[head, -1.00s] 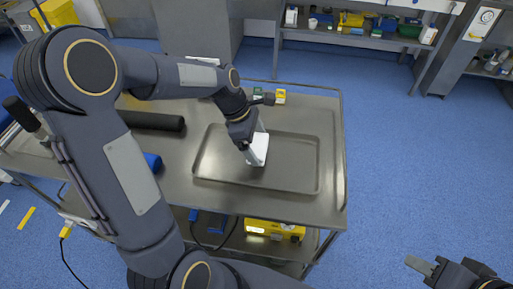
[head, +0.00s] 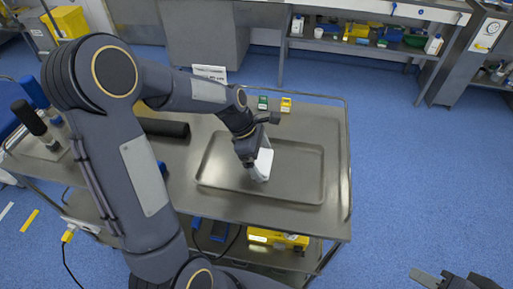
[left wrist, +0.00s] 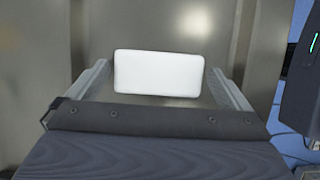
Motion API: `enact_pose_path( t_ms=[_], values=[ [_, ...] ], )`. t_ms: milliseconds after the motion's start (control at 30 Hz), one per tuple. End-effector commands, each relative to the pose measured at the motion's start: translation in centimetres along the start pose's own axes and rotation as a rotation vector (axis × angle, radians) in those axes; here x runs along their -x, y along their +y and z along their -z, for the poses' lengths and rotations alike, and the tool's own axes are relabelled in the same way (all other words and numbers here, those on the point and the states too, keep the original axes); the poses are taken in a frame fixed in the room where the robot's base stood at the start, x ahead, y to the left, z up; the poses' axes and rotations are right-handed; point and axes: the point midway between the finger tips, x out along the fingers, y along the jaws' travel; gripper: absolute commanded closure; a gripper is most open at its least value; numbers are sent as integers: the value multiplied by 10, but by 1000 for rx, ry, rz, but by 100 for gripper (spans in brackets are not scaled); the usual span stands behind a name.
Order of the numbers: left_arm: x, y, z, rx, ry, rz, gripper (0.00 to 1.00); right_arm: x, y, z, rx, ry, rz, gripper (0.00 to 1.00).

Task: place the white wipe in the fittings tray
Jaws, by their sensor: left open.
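The white wipe (head: 262,166) is a pale block in the shallow metal fittings tray (head: 305,188) on the trolley, right under my left gripper. The gripper partly hides it in the head view. My left gripper (head: 256,168) points down over the middle of the tray and is open. In the left wrist view the wipe (left wrist: 158,73) lies between the two open fingers (left wrist: 160,80), with a gap on each side. My right gripper (head: 426,277) is at the bottom right, away from the trolley; its jaw opening is unclear.
A green box (head: 263,102) and a yellow box (head: 286,104) stand behind the tray. A black roll (head: 165,128) lies left of it. A yellow device (head: 278,238) sits on the lower shelf. The trolley top (head: 337,160) is clear right of the tray.

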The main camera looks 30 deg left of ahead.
Motion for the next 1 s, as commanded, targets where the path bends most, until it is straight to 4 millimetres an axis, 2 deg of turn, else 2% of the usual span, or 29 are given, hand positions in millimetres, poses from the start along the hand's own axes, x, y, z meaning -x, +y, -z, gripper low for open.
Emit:
enact_pose_path(
  t_ms=[500, 733, 867, 1000],
  values=[
    [99, 1, 0, -1, 0, -5, 0, 5, -2, 3, 0, 0, 0, 64],
    [121, -2, 0, -20, -1, -7, 0, 6, -3, 3, 0, 0, 0, 64],
    [134, -24, -3, -186, -5, -47, 0, 6, -3, 3, 0, 0, 0, 64],
    [150, -73, -7, -574, 13, -141, 0, 6, -3, 3, 0, 0, 0, 64]
  ],
)
